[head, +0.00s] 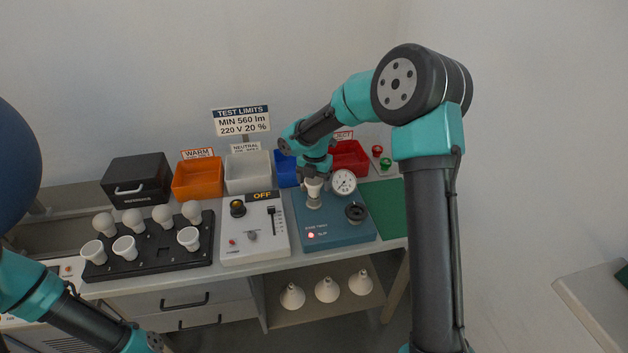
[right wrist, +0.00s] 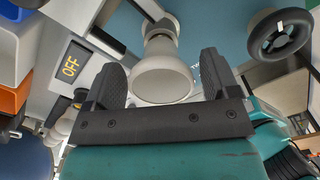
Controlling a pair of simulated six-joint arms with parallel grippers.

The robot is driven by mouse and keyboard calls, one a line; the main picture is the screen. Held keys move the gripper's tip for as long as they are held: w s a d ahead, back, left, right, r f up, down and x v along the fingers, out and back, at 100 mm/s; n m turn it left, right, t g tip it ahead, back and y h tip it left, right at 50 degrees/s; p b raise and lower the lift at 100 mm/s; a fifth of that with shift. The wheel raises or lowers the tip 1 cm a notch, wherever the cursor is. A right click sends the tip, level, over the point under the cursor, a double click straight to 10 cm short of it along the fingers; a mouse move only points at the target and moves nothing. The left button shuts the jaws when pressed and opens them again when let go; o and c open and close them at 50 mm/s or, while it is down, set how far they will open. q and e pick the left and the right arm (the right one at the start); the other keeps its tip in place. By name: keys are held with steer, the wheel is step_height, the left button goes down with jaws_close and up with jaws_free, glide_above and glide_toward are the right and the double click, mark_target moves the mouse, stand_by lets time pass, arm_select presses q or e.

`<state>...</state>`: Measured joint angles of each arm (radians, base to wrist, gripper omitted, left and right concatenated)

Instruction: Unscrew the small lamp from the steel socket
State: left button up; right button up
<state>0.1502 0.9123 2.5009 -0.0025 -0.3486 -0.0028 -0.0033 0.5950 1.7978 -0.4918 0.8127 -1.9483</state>
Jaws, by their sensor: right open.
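The small lamp (head: 313,187) is a white reflector lamp standing upright in the steel socket (head: 314,203) on the blue test box. In the right wrist view the lamp's broad round face (right wrist: 162,80) is close and lies between my fingers, with the socket (right wrist: 160,27) beyond it. My right gripper (head: 312,178) is over the lamp from above, and its two black fingers (right wrist: 163,80) stand open on either side with gaps visible. The lamp's top is partly hidden by the gripper in the head view. My left arm enters at lower left, but its gripper is out of frame.
The blue box (head: 340,236) carries a dial gauge (head: 343,182) and a black handwheel (head: 356,212) close to the socket. A white control panel (head: 255,245) reading OFF stands left. A black rack (head: 150,262) holds several lamps. Orange (head: 198,180), white, blue and red bins line the back.

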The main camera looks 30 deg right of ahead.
steer(key=m, duration=0.7)
steer(key=shift+s+d, duration=0.2)
steer(key=shift+s, duration=0.05)
steer(key=m, duration=0.3)
steer(key=shift+s+m, duration=0.1)
steer(key=shift+m, duration=0.2)
steer(key=m, duration=0.3)
steer(key=shift+s+d+m, duration=0.1)
steer(key=shift+d+m, duration=0.05)
steer(key=shift+m, duration=0.25)
steer(key=c, duration=0.8)
steer(key=n, duration=0.5)
steer(key=shift+w+n, duration=0.25)
steer(key=shift+n, duration=0.15)
steer(key=n, duration=0.6)
steer(key=shift+w+a, duration=0.2)
steer(key=shift+a, duration=0.15)
steer(key=n, duration=0.5)
steer(key=shift+w+a, duration=0.15)
steer(key=shift+w, duration=0.05)
steer(key=n, duration=0.6)
steer(key=shift+w+r, duration=0.1)
steer(key=shift+w, duration=0.2)
